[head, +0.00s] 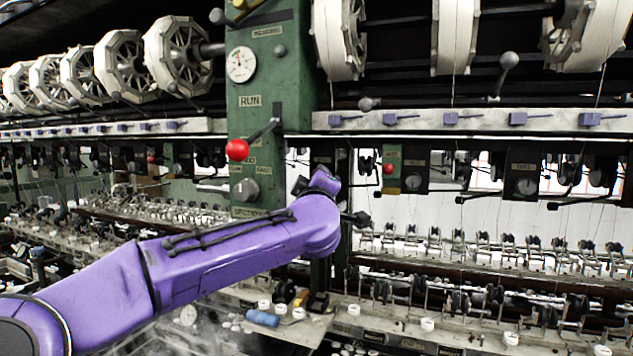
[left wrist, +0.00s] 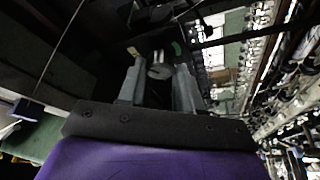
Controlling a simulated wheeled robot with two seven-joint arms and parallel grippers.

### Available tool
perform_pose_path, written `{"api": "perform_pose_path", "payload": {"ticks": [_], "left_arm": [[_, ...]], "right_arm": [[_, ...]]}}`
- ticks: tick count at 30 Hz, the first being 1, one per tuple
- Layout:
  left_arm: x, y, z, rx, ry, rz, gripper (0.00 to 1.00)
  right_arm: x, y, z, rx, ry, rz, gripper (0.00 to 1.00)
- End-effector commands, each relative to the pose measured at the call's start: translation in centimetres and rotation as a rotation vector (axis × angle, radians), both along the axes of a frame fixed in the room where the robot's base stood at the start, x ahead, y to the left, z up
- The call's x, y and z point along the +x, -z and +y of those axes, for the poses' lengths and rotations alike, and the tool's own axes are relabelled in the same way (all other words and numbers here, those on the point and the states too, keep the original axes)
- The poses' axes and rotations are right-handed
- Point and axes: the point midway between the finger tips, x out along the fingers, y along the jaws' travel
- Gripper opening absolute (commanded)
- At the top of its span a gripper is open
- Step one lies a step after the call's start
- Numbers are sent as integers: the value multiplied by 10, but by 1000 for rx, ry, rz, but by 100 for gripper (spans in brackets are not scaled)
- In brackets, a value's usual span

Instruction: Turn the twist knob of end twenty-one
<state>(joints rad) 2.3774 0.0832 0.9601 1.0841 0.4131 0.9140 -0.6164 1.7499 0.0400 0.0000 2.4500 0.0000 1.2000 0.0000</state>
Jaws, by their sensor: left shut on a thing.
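My left gripper (left wrist: 158,80) is shut on a small grey metallic knob (left wrist: 160,71) in the left wrist view, one finger on each side of it. The knob sits against a dark plate with a small green mark beside it. In the head view my purple left arm comes in from the left and its wrist ends in front of the green post. The arm hides the gripper and the held knob there. No end number is legible, so I cannot tell which end this knob belongs to. My right gripper is in neither view.
A green post (head: 262,115) carries a gauge (head: 241,64), a RUN label and a red ball lever (head: 238,149). Several reels (head: 180,56) hang above. Rows of thread guides (head: 480,245) run behind and right of my arm. A blue spool (head: 263,318) lies on the ledge below.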

Motion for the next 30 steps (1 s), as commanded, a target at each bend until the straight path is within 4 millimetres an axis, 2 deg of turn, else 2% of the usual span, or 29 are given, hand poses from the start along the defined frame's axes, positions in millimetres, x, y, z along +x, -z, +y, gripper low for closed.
{"api": "perform_pose_path", "payload": {"ticks": [9,10,11,12,22,26,30], "left_arm": [[0,-4,2,-2,-4,-6,4],[0,-4,2,-2,-4,-6,44],[0,-4,2,-3,-4,-6,54],[0,-3,2,-2,-4,-5,59],[-5,1,0,-1,-1,-4,59],[-29,10,0,0,0,-4,59],[-64,16,0,-1,-1,-6,59]], "right_arm": [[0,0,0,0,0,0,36],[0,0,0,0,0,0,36],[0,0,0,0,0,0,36],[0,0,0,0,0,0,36],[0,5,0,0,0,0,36],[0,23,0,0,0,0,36],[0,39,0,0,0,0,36]]}}
